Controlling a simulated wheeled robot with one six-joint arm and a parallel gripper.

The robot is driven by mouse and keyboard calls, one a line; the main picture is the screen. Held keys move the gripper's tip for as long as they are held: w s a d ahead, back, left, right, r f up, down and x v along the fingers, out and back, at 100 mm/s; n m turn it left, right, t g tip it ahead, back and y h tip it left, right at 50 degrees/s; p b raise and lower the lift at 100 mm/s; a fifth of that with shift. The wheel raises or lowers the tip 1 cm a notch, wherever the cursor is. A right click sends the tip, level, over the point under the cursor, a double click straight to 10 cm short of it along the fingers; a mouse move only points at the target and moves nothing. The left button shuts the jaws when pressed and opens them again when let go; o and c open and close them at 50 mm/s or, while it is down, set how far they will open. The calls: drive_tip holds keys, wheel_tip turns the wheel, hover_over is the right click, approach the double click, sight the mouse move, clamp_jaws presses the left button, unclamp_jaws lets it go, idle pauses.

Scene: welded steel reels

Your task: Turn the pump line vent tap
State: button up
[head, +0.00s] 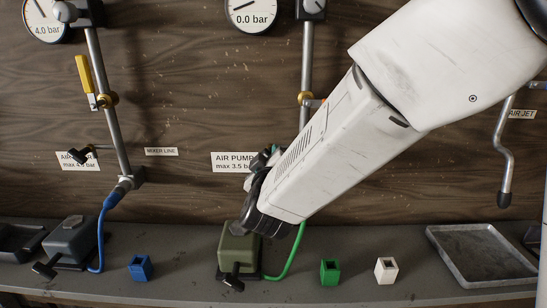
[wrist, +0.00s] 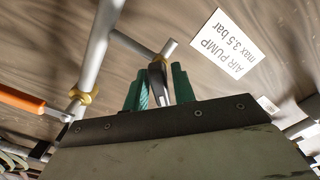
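The pump line is the grey pipe (head: 306,65) beneath a gauge (head: 252,12) reading 0.0 bar, beside the AIR PUMP max 3.5 bar label (head: 233,162). In the wrist view a short side stub (wrist: 135,45) leaves this pipe. The dark vent tap (wrist: 157,80) at its end sits between the green fingertips of my gripper (wrist: 157,90). The fingers are apart, one on each side of the tap; whether they press on it I cannot tell. In the head view my arm and gripper (head: 262,165) hide most of the tap.
The pump line's orange lever (wrist: 22,100) shows in the wrist view. At left stands another line with a yellow lever (head: 85,75), a 4.0 bar gauge (head: 45,18) and a blue hose (head: 101,235). The bench holds a green pump box (head: 238,250), small blocks and a tray (head: 480,255).

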drive_tip(key=shift+o, duration=0.5)
drive_tip(key=shift+s, duration=0.1)
drive_tip(key=s, duration=0.7)
drive_tip(key=shift+s+a, duration=0.15)
drive_tip(key=shift+s, duration=0.2)
